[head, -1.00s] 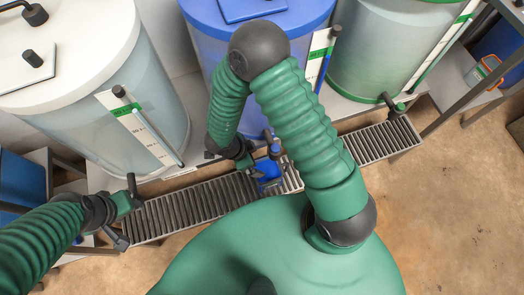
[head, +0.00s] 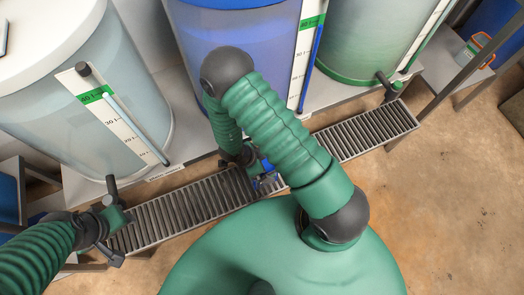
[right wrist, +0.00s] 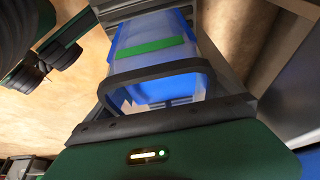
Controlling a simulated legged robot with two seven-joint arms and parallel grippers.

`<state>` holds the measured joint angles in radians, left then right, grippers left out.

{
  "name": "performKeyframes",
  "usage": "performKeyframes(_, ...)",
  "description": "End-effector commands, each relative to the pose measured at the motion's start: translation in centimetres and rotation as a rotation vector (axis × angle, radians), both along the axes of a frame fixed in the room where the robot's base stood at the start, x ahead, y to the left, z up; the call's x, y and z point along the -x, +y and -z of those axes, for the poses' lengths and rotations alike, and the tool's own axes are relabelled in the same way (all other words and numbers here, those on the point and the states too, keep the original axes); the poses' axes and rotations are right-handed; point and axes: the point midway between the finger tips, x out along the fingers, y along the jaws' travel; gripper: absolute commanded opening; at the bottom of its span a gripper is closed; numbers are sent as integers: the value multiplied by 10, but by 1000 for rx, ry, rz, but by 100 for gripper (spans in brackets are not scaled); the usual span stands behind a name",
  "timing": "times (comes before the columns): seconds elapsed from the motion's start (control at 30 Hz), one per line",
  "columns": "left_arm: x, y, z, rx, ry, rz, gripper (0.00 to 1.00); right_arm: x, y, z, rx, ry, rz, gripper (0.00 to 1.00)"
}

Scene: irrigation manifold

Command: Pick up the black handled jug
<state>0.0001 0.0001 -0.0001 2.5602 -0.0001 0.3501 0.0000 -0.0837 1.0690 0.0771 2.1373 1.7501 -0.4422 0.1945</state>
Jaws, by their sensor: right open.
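The jug (right wrist: 152,48) is a clear, blue-tinted container with a green band, seen close up in the right wrist view. A black loop like a handle (right wrist: 150,72) stands in front of it, just past my wrist. My right gripper (head: 257,174) is open over the grating, low beside the blue tank. Small blue parts show at it in the head view, mostly hidden by my arm; I cannot tell whether they belong to the jug.
A long metal grating (head: 352,138) runs along the front of the tank bench. A white tank (head: 90,60), a blue tank (head: 250,45) and a green tank (head: 355,40) stand behind it. A small orange-handled container (head: 470,52) is at far right. Brown floor is clear at right.

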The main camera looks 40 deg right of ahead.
Motion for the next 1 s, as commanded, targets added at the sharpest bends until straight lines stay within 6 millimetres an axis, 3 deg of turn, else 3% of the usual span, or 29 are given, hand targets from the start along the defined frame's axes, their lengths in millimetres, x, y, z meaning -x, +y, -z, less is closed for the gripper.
performKeyframes(0.2, 0, 0, 0, 0, 0, 0, 43, 0, -1, 1, -1, -2, 1, 99)
performKeyframes(0.8, 0, 0, 0, 0, 0, 0, 43, -1, -1, 0, 1, -2, 0, 22)
performKeyframes(1.0, 0, 0, 0, 0, 0, 0, 43, -1, -1, 0, 0, -2, -1, 22)
